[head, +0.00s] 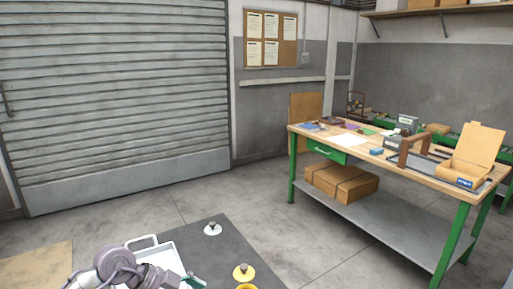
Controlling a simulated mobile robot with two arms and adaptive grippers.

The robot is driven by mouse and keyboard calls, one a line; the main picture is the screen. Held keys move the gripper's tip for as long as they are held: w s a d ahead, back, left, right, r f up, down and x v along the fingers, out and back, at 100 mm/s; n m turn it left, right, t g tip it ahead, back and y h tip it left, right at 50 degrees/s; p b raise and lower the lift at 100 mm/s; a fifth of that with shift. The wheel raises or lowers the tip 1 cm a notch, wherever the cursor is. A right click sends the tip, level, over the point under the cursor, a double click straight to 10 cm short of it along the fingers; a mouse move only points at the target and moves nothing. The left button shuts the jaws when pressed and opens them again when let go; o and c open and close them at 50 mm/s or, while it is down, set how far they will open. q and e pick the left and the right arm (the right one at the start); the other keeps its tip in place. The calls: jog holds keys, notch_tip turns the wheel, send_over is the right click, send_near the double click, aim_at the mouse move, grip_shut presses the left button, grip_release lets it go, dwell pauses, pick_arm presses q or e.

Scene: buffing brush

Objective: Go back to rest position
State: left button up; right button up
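Grey rounded links of my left arm (115,266) come in at the bottom left, over a white tray (143,241). The end of this arm, where my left gripper (168,280) appears, is small and cut by the bottom edge, so its fingers cannot be made out. My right gripper is out of view. A white piece with a dark knob (212,229) and a yellow piece with a dark knob (243,273) stand on a dark grey surface (225,252). A teal object (196,283) is partly visible by the tray. I cannot make out a buffing brush.
A green-legged workbench (410,173) on the right bears papers, tools and an open cardboard box (476,150). A brown carton (340,182) lies on its lower shelf. A grey shutter door (115,95) fills the left. Bare concrete floor (270,215) lies between.

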pick_arm(q)
jog(key=s+d+r+t+h, duration=0.2)
jog(key=d+r+t+h, duration=0.5)
jog(key=d+r+h, duration=0.4)
jog(key=w+a+n+t+y, duration=0.2)
jog(key=a+n+t+y, duration=0.9)
jog(key=a+n+y, duration=0.4)
jog(key=s+a+f+n+g+y, duration=0.2)
jog(key=s+a+f+g+y, duration=0.15)
jog(key=f, duration=0.35)
jog(key=s+a+f+n+g+y, duration=0.2)
jog(key=s+f+g+y, duration=0.15)
jog(key=f, duration=0.45)
jog(key=s+d+f+m+g+h, duration=0.1)
jog(key=s+f+g, duration=0.4)
jog(key=s, duration=0.4)
jog(key=s+d+f+m+g+h, duration=0.15)
jog(key=s+f+g, duration=0.25)
jog(key=s, duration=0.5)
notch_tip(320, 180, down, 27)
jog(key=s+g, duration=0.2)
jog(key=s, duration=0.1)
jog(key=s+a+f+g, duration=0.1)
jog(key=s+a+f, duration=0.1)
jog(key=s+f, duration=1.3)
jog(key=shift+s+a+m+p, duration=0.4)
jog(key=shift+s+m+p, duration=0.05)
jog(key=shift+s, duration=0.05)
